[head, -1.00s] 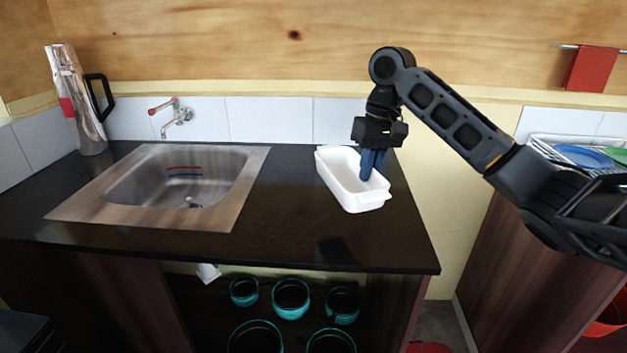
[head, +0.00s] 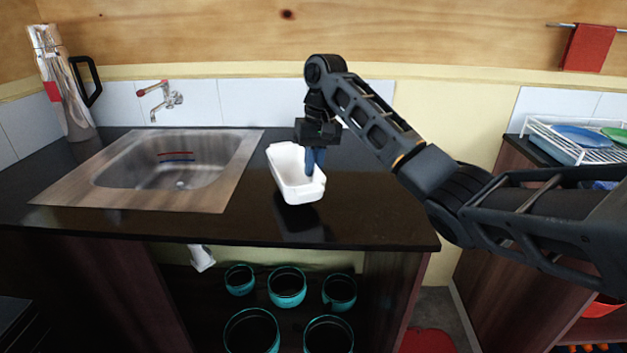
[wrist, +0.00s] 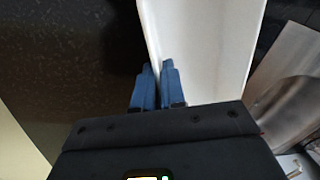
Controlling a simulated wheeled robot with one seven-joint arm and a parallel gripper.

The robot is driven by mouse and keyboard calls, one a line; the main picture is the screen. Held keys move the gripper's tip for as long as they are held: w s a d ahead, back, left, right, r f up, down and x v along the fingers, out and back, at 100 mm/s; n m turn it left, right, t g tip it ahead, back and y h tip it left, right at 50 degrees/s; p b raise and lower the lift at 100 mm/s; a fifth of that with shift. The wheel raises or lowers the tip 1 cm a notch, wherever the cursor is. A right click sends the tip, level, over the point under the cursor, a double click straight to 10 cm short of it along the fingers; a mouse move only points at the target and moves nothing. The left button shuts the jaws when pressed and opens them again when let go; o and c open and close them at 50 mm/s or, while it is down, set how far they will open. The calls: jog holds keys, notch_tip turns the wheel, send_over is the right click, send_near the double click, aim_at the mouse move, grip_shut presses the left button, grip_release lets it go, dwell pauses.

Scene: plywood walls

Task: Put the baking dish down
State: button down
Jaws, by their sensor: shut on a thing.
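The white baking dish (head: 298,190) is rectangular and open-topped. In the head view it is over the black counter (head: 375,205), right of the sink, slightly tilted, with a dark reflection below its near end. My gripper (head: 315,168) points down and is shut on the dish's right side wall. In the wrist view the blue fingertips (wrist: 158,75) pinch the rim of the dish (wrist: 205,45), one finger on each side of the wall. I cannot tell exactly how far the dish's underside is from the counter.
A metal sink (head: 165,170) with a wall tap (head: 160,98) lies to the left. A foil-like jug (head: 65,90) stands at the far left. A dish rack (head: 580,140) with plates is at the right. Teal pots (head: 287,287) sit under the counter. The counter's right end is clear.

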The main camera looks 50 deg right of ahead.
aim_at(314, 178)
jog(key=shift+f, duration=1.65)
jog(key=shift+f, duration=0.15)
jog(key=c, duration=1.2)
grip_release()
jog(key=r+p, duration=0.1)
jog(key=r, duration=0.3)
jog(key=d+r+p, duration=0.1)
jog(key=r, duration=0.7)
jog(key=shift+s+d+r+p, duration=0.1)
jog(key=shift+s+d+p, duration=0.05)
jog(key=shift+s+p, duration=0.25)
